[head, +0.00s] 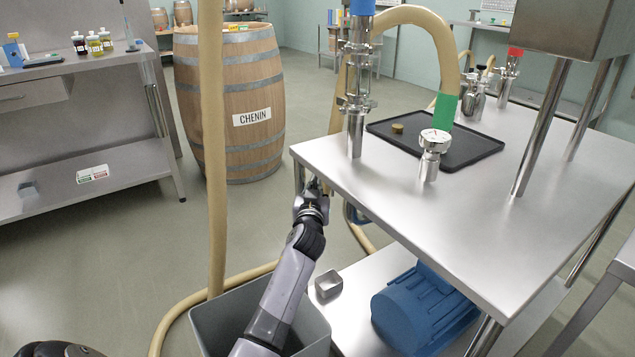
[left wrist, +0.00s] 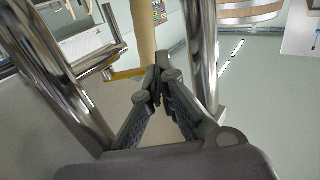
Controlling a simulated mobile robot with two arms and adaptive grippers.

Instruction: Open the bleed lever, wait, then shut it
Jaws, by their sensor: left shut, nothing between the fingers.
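My left gripper (head: 313,188) is at the near left edge of the steel table (head: 480,225), beside the table leg and a little below the top. In the left wrist view its fingers (left wrist: 160,85) are together, with nothing held between them. Chrome tubes (left wrist: 203,60) stand close on both sides of the fingers there. A steel fitting stack with a blue top (head: 356,100) stands on the table's left corner. I cannot make out the bleed lever in either view; it may be hidden by my gripper or the table edge. My right gripper does not show.
A round gauge fitting (head: 433,145) and a black tray (head: 470,150) are on the table. A blue motor (head: 422,308) sits on the lower shelf. A tan hose (head: 213,150) hangs left of my arm, near a grey bin (head: 225,320). A barrel (head: 235,150) stands behind.

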